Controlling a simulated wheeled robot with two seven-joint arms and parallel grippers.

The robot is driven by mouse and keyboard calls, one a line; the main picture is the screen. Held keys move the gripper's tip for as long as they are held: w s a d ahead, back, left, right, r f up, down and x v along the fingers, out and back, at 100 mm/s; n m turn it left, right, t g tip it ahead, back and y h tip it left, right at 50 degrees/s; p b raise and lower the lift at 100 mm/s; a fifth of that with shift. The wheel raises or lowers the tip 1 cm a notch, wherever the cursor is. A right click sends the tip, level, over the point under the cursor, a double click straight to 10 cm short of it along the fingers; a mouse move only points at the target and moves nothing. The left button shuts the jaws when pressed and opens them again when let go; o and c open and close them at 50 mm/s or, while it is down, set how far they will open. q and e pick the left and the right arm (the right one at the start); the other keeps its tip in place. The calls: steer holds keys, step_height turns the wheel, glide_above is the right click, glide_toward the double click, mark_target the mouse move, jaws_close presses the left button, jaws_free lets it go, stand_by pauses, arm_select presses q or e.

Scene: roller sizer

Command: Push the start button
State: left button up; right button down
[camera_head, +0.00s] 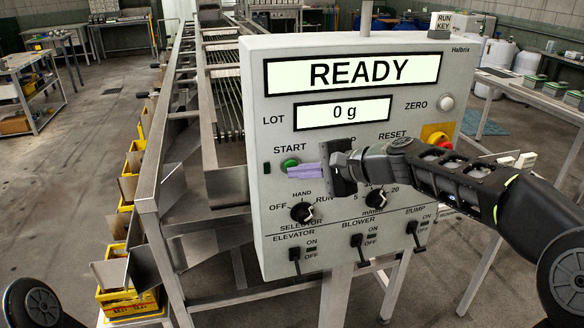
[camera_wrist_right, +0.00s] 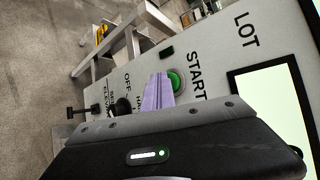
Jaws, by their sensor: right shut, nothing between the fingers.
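The green start button (camera_head: 290,164) sits under the START label on the grey control panel (camera_head: 262,215). In the right wrist view the green button (camera_wrist_right: 176,80) shows partly behind the purple fingertips. My right gripper (camera_head: 291,172) is shut and empty, its purple fingers pointing left at the button's lower edge. In the wrist view the fingertips (camera_wrist_right: 160,78) overlap the button's edge; I cannot tell whether they touch it. The display reads READY and 0 g. My left gripper is not in view; only a dark part of my left arm shows at the lower left.
Close below are the selector knob (camera_head: 302,212), a second knob (camera_head: 375,198) and the elevator, blower and pump switches. A red and yellow emergency stop (camera_head: 438,138) is behind my right wrist. The roller conveyor (camera_head: 222,95) with yellow crates (camera_head: 128,303) stands left of the panel.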

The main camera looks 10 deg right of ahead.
steer(key=shift+w, duration=0.25)
steer(key=shift+s, duration=0.1)
stand_by(0.3)
steer(key=shift+s+b, duration=0.55)
steer(key=shift+s, duration=0.3)
steer(key=s+b, duration=0.2)
steer(key=s, duration=0.3)
steer(key=shift+d, duration=0.2)
